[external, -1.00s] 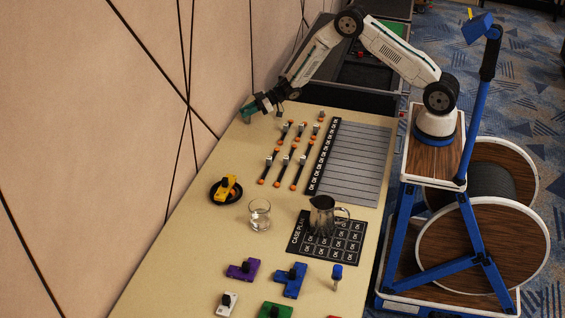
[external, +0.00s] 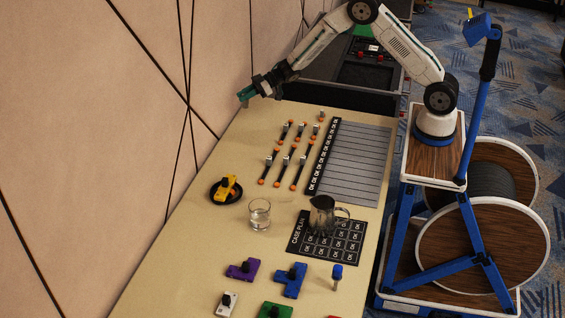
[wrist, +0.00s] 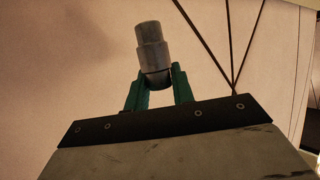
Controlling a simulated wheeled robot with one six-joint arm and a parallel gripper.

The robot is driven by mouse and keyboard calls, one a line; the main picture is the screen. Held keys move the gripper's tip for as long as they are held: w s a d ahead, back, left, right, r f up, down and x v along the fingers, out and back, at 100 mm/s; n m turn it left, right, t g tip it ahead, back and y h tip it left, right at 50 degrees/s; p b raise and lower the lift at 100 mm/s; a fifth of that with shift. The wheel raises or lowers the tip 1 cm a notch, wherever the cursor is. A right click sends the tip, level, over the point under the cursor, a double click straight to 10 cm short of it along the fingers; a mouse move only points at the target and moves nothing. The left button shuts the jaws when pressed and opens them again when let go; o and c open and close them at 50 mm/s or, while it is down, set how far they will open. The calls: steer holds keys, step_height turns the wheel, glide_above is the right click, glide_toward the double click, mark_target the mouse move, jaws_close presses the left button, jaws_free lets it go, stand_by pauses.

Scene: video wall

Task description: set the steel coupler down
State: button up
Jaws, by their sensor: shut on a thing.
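The steel coupler (wrist: 151,43) is a grey, stepped metal cylinder. In the wrist view its lower end sits between the two green fingers of my gripper (wrist: 157,88), which are shut on it. The rest of it sticks out past the fingertips, with the wall behind. In the external view my gripper (external: 246,94) is raised above the far left end of the table (external: 200,165), close to the wall and tilted toward it. I cannot make out the coupler clearly there.
Several small orange-ended pieces (external: 286,160) lie beside a grey lined mat (external: 350,160). A black dish (external: 214,195) with a yellow part, a glass (external: 260,213) and a pitcher (external: 322,216) on a black mat (external: 302,246) stand nearer. The table's far left corner is bare.

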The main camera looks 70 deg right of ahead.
steer(key=s+a+f+n+g+y, duration=0.1)
steer(key=s+a+f, duration=0.2)
steer(key=s+a, duration=0.5)
steer(key=s+a+f+n+g+y, duration=0.15)
steer(key=s+a, duration=0.35)
steer(key=s, duration=0.6)
steer(key=shift+m+t+h, duration=0.25)
steer(key=shift+t+h, duration=0.1)
steer(key=shift+h, duration=0.1)
steer(key=w+a, duration=0.1)
steer(key=w, duration=0.4)
steer(key=w+a+f, duration=0.1)
steer(key=w, duration=0.4)
steer(key=w+a+f, duration=0.1)
steer(key=w, duration=0.4)
steer(key=shift+w, duration=0.35)
steer(key=shift+w+f, duration=0.15)
steer(key=shift+f, duration=1.65)
steer(key=o, duration=1)
steer(key=shift+f, duration=0.15)
